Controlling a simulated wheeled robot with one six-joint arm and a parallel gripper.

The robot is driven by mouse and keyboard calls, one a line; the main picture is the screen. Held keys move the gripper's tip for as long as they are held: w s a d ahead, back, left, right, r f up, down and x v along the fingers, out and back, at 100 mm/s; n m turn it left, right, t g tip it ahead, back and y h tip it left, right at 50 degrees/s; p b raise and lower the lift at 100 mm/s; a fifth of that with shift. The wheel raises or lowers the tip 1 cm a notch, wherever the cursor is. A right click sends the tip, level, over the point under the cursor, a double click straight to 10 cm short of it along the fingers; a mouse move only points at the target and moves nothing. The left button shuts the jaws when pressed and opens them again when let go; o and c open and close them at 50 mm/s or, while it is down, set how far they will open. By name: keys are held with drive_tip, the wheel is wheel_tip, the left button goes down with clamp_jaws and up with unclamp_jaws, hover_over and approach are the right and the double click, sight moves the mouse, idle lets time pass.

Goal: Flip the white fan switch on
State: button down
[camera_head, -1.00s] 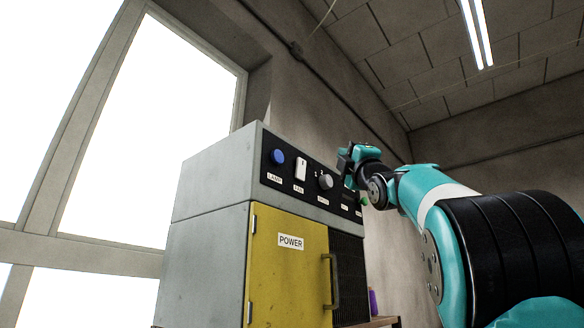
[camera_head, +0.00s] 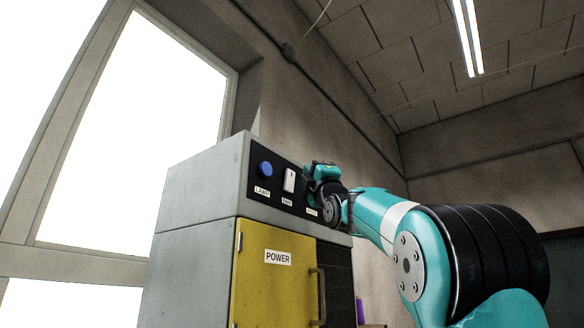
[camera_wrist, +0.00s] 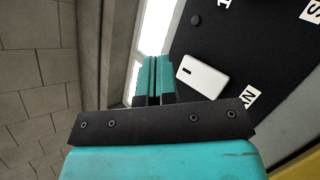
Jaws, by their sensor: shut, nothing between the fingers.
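The white fan switch (camera_head: 290,180) is a white rocker on the black panel of the grey cabinet, above a label that reads FAN. It also shows in the wrist view (camera_wrist: 202,77), just right of my fingertips. My gripper (camera_head: 322,172) is in front of the panel, to the right of the switch in the head view. In the wrist view my gripper's teal fingers (camera_wrist: 156,80) are together with nothing between them. A small gap seems to separate them from the switch, but I cannot tell whether they touch.
A blue round button (camera_head: 265,169) labelled LAMP sits left of the switch. My gripper hides the controls further right on the panel. Below is a yellow door (camera_head: 272,290) labelled POWER, with a dark handle (camera_head: 318,295). A large window (camera_head: 140,130) is at the left.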

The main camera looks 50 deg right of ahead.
drive_tip(key=shift+w, duration=0.85)
drive_tip(key=shift+w+a, duration=0.1)
idle(1.4)
drive_tip(key=shift+w+r, duration=0.15)
drive_tip(key=shift+w, duration=0.15)
drive_tip(key=shift+w, duration=0.45)
idle(0.5)
drive_tip(key=shift+s, duration=0.1)
drive_tip(key=shift+s+b, duration=0.65)
drive_tip(key=shift+s, duration=0.1)
